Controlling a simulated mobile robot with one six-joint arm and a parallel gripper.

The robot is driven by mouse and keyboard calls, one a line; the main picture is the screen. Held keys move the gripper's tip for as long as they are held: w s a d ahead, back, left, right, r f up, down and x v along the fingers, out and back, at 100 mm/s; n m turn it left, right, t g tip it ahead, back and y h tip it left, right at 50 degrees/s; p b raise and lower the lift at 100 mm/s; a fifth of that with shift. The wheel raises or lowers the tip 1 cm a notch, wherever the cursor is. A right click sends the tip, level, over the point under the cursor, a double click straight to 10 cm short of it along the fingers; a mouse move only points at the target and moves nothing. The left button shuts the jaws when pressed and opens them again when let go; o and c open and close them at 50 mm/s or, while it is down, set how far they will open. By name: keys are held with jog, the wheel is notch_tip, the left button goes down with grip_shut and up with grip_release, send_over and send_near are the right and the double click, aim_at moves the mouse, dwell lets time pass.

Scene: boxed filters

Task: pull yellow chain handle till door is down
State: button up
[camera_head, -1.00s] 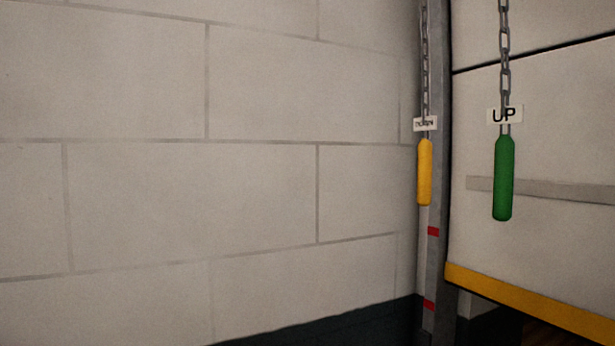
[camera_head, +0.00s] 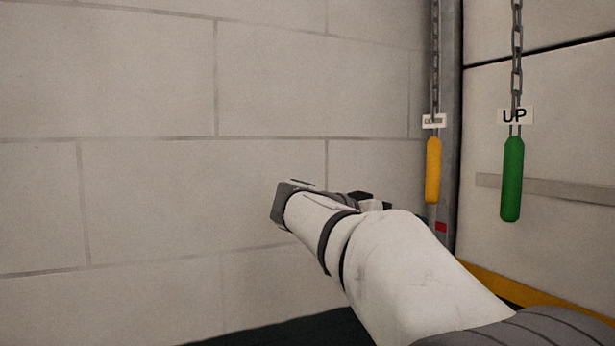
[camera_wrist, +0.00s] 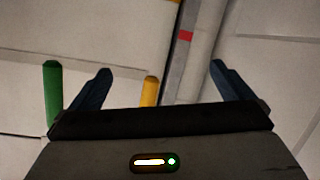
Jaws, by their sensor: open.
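The yellow handle (camera_head: 433,170) hangs upright on a grey chain (camera_head: 435,60) under a small white tag whose lettering is too blurred to read. The door (camera_head: 560,120) is a pale panel at right with a yellow bottom edge (camera_head: 480,284). My gripper (camera_head: 374,203) is in front of the wall, left of and lower than the yellow handle, mostly hidden by my arm. In the wrist view my gripper (camera_wrist: 160,84) is open and empty. The yellow handle (camera_wrist: 150,90) shows there between the two fingers in the picture, partly covered by the gripper body; its distance is unclear.
A green handle (camera_head: 511,178) on a second chain, tagged UP, hangs right of the yellow one. It also shows in the wrist view (camera_wrist: 52,95), left of the fingers. A grey door post (camera_head: 451,120) stands behind the yellow handle. A block wall (camera_head: 140,200) fills the left.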

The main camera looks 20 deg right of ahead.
aim_at(428, 174)
notch_tip(428, 174, up, 9)
jog(key=w+d+m+g+h, duration=0.1)
jog(key=d+m+h, duration=0.15)
jog(key=m, duration=0.25)
jog(key=shift+h, duration=0.45)
jog(key=d+p, duration=0.3)
jog(key=d, duration=0.2)
jog(key=w+d+p, duration=0.1)
jog(key=d+p, duration=0.1)
jog(key=shift+d+r+p, duration=0.3)
jog(key=shift+d+p, duration=0.05)
jog(key=shift+d+f, duration=0.15)
jog(key=shift+d, duration=0.35)
jog(key=shift+f, duration=0.1)
grip_shut()
